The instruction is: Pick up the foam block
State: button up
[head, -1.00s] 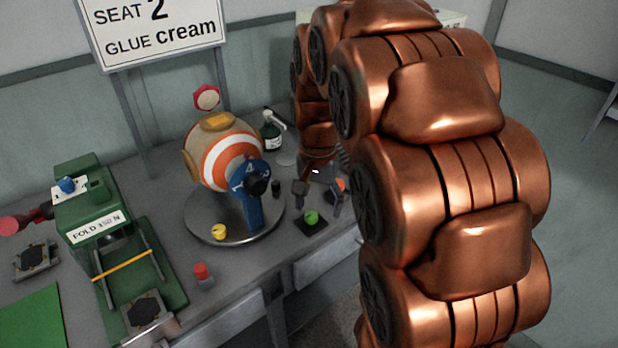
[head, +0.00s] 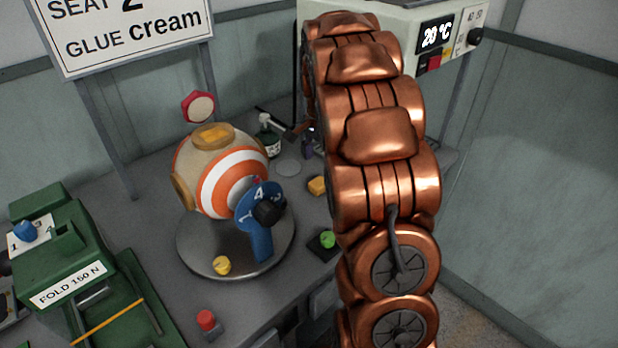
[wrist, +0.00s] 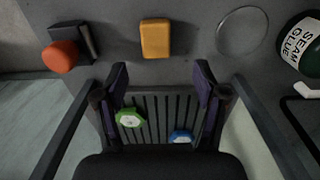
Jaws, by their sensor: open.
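The foam block seems to be the small yellow-orange block (head: 317,185) lying on the bench beside my arm, right of the turntable. In the wrist view the block (wrist: 155,38) lies flat, beyond my fingertips and roughly centred between them. My gripper (wrist: 161,78) is open, with its two dark purple fingers apart and nothing held between them. In the head view my gripper (head: 302,136) is small and dark near the bottle, partly hidden by my copper arm.
A seam glue bottle (wrist: 303,42) and a flat grey disc (wrist: 243,32) are right of the block. A red-orange ball (wrist: 60,56) by a dark holder is left. Green (wrist: 130,117) and blue (wrist: 181,137) knobs show over slats below. A striped ball (head: 225,180) stands on the turntable.

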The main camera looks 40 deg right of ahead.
aim_at(321, 180)
jog(key=shift+w+f, duration=0.15)
jog(key=shift+f, duration=0.1)
jog(key=shift+s+d+f+p, duration=0.1)
jog(key=shift+s+f+p, duration=0.1)
jog(key=shift+f, duration=0.6)
jog(key=shift+s+d+f+p, duration=0.1)
jog(key=shift+f+p, duration=0.1)
jog(key=shift+f, duration=0.55)
notch_tip(321, 180, down, 4)
jog(key=shift+s+f+p, duration=0.1)
jog(key=shift+p, duration=0.3)
jog(key=shift+c, duration=0.3)
jog(key=c, duration=0.9)
notch_tip(321, 180, up, 10)
jog(key=shift+r+b, duration=0.1)
jog(key=shift+b, duration=0.7)
jog(key=shift+c, duration=0.2)
